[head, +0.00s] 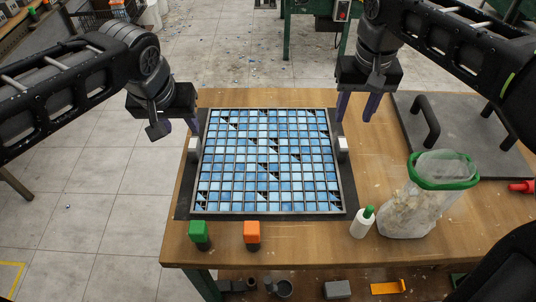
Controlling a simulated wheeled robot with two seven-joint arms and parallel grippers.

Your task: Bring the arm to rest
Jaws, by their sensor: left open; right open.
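The mosaic sheet (265,160) of blue and white tiles lies in a thin metal frame on a dark mat (184,205) on the wooden table. Several dark, partly triangular spots show among the tiles. My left gripper (177,129) is open and empty beyond the table's left edge, near the sheet's upper left corner. My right gripper (357,110) is open and empty, pointing down over the table just right of the sheet's upper right corner. Neither gripper appears to touch the sheet.
Pale blocks stand at the frame's left (194,150) and right (342,148). A grey handled board (465,140) lies right.

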